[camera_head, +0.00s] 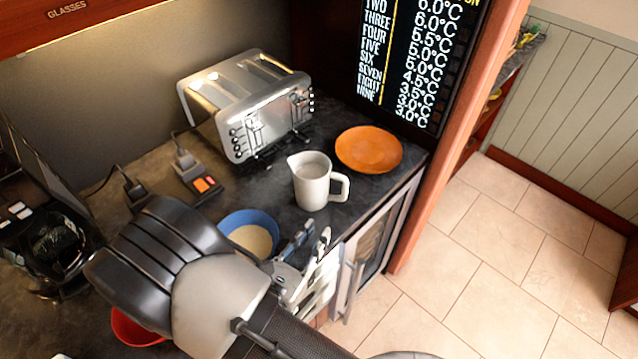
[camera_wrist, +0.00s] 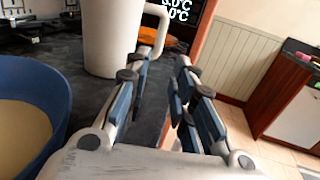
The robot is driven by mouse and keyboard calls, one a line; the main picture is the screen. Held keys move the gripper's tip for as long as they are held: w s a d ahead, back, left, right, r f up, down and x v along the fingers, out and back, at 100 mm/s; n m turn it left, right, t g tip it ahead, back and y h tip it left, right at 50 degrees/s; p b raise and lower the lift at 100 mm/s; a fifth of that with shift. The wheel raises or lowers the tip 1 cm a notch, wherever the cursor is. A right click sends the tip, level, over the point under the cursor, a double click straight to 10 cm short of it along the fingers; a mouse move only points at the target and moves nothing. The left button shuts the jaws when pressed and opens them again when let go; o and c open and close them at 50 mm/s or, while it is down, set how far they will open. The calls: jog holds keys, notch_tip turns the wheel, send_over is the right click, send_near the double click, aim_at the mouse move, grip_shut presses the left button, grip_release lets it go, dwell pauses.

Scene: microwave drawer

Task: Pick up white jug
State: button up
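The white jug (camera_head: 313,181) stands upright on the dark counter, its handle toward the right. In the wrist view the jug (camera_wrist: 112,38) is at upper left, just beyond my gripper, with its top cut off. My gripper (camera_head: 307,240) is in front of and below the jug in the head view, near the counter's front edge. In the wrist view my gripper (camera_wrist: 166,68) has its two fingers apart with an empty gap between them. The fingers are not touching the jug's body; the handle lies beyond the left finger.
A blue bowl (camera_head: 236,222) with pale contents sits left of my gripper and shows close by in the wrist view (camera_wrist: 52,98). An orange plate (camera_head: 369,149) lies right of the jug. A chrome toaster (camera_head: 248,105) stands behind. A red bowl (camera_head: 133,328) is partly hidden by my arm.

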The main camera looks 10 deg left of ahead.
jog(key=b, duration=0.2)
send_near(343, 194)
jog(key=x, duration=0.4)
jog(key=shift+w+d+f, duration=0.2)
jog(key=shift+w+d, duration=0.05)
jog(key=shift+d, duration=0.05)
jog(key=b+x, duration=0.1)
jog(key=x, duration=0.5)
jog(key=shift+a+r, duration=0.1)
jog(key=shift+r, duration=0.1)
jog(key=shift+c, duration=0.2)
grip_shut()
jog(key=shift+r, duration=0.1)
